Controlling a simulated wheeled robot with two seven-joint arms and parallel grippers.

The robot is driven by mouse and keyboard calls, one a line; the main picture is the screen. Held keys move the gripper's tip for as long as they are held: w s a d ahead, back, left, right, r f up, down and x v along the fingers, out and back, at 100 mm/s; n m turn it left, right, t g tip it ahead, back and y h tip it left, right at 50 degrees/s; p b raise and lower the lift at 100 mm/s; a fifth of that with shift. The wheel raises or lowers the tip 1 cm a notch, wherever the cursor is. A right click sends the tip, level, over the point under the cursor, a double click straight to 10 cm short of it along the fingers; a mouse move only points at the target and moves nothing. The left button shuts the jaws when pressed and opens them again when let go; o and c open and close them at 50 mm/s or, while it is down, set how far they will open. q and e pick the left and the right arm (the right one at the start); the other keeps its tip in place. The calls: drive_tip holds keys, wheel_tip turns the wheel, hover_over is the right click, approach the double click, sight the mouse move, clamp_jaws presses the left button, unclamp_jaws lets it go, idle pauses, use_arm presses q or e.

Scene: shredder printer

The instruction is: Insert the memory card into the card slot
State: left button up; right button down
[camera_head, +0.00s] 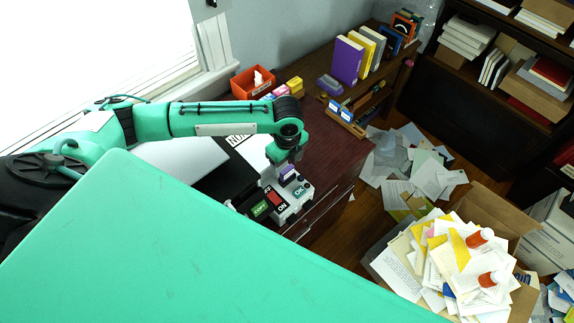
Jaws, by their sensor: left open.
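My left gripper (285,164) reaches down over the panel's upper part, from an arm coming in from the left. It is open. I cannot make out the card slot. My right gripper is not in view.
The wooden desk (335,150) carries an orange tray (252,82), a purple book (347,60) and other books at the back. A box heaped with papers (450,255) and loose sheets are on the floor at right. My own large green surface covers the lower left.

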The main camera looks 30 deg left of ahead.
sight(287, 169)
use_arm(q)
wheel_tip(287, 169, up, 12)
drive_tip(key=b, duration=0.3)
drive_tip(key=shift+f, duration=0.15)
